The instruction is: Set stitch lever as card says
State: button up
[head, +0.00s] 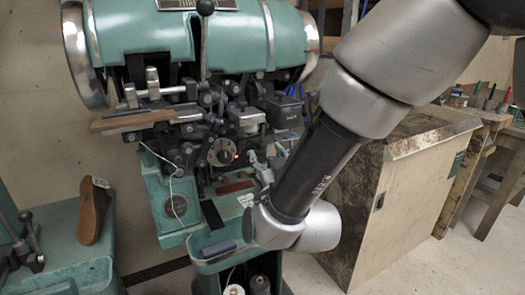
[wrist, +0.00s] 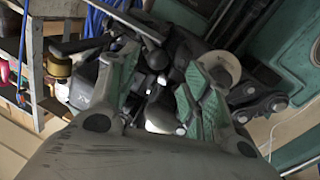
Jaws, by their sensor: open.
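The teal sole stitcher (head: 140,40) stands in the middle of the head view. A lever with a black ball knob (head: 204,7) rises upright in front of its top housing. I cannot tell whether this is the stitch lever. A small white card (head: 245,200) sits on the machine's lower front; its writing is too small to read. My gripper (wrist: 155,98) is open in the wrist view, its green-padded fingers apart. Dark machine parts (wrist: 157,58) show beyond and between the fingers, with no clear grip on any.
A worn wooden cabinet (head: 400,195) stands to the right, beside a workbench with tools. A round dial (head: 221,152) is on the machine's front. Open floor (head: 450,265) lies at lower right.

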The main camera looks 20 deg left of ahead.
jog(key=v, duration=0.5)
